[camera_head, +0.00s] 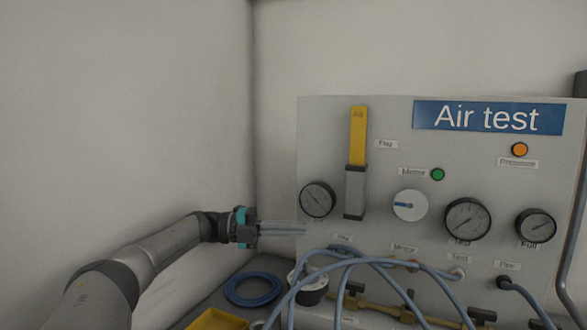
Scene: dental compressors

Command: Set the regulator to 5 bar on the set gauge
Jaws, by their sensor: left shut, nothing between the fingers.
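The Air test panel (400,130) stands on the right. A round gauge with a dark rim (317,199) is at its left edge; its label is not legible, and its needle reading is too small to tell. A round white-and-dark knob (308,288), which looks like the regulator, sits low on the panel's left, partly behind hoses. My left gripper (302,230) is shut and empty, pointing right. In the picture its fingertips lie just below the left gauge and above the knob; whether they touch the panel cannot be told. My right gripper is not in view.
Blue-grey hoses (375,262) arch across the lower panel. A blue hose coil (252,289) and a yellow tray (217,320) lie below my left arm. Other gauges (467,220) (536,225) and a white dial (410,205) are further right. The space above my arm is clear.

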